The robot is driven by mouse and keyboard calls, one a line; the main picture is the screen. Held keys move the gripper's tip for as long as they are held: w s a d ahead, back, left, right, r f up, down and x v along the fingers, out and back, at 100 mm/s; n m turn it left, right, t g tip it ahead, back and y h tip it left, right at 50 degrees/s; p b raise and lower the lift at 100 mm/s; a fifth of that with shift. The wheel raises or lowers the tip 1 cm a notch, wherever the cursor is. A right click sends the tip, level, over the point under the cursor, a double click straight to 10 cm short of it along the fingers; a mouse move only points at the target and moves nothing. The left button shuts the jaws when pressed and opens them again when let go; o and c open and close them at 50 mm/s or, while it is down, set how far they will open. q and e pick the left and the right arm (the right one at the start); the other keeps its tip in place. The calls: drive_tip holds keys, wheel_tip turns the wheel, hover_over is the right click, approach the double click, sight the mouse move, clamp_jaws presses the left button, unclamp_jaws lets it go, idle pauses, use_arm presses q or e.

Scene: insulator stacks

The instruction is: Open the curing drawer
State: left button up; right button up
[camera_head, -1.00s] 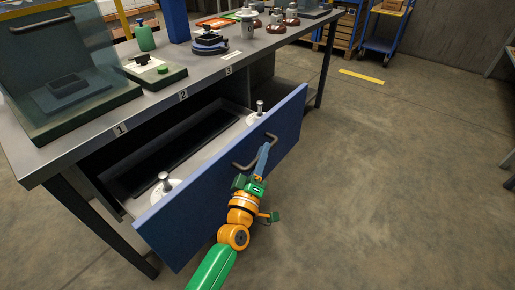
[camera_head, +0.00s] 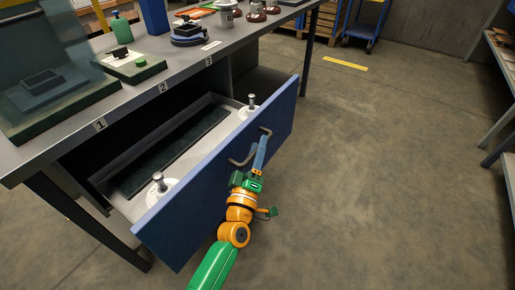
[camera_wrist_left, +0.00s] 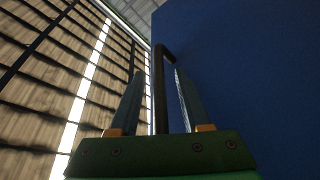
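The curing drawer, with its blue front (camera_head: 215,185), stands well out from under the bench. Its grey inside shows a dark mat (camera_head: 170,155) and two white round pieces with metal posts (camera_head: 160,187) (camera_head: 251,106). A dark bar handle (camera_head: 238,162) is on the front; it also shows in the left wrist view (camera_wrist_left: 160,92). My left gripper (camera_head: 261,153) is at the handle. In the left wrist view, its fingers (camera_wrist_left: 158,85) stand on either side of the bar, with a visible gap to each. My right gripper is in neither view.
The bench top (camera_head: 135,85) holds a glass-fronted case (camera_head: 50,60), a green bottle (camera_head: 122,28) and several insulator parts. A blue cart (camera_head: 365,25) stands at the back. The floor (camera_head: 370,170) right of the drawer is clear; shelving stands at the right edge.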

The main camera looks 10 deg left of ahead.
use_arm(q)
drive_tip(key=shift+s, duration=0.1)
drive_tip(key=v, duration=0.7)
wheel_tip(320, 180, down, 15)
drive_tip(key=s+d+m+g+h, duration=0.2)
drive_tip(key=s+m+g, duration=0.1)
drive_tip(key=m+g, duration=0.2)
drive_tip(key=s+a+f+m+g, duration=0.3)
drive_tip(key=s+f+g, duration=0.2)
drive_tip(key=s+f, duration=0.5)
drive_tip(key=s+a+f+m+g, duration=0.4)
drive_tip(key=s+f, duration=0.4)
drive_tip(key=f, duration=0.4)
drive_tip(key=s+a+f+m+g+y, duration=0.1)
drive_tip(key=s+a+f+g, duration=0.15)
drive_tip(key=s, duration=0.45)
drive_tip(key=s+a+f+m+g+y, duration=0.1)
drive_tip(key=s+a+f+g+y, duration=0.15)
drive_tip(key=s, duration=0.35)
wheel_tip(320, 180, up, 22)
drive_tip(key=d+h+p, duration=0.1)
drive_tip(key=p, duration=2)
drive_tip(key=shift+d, duration=0.3)
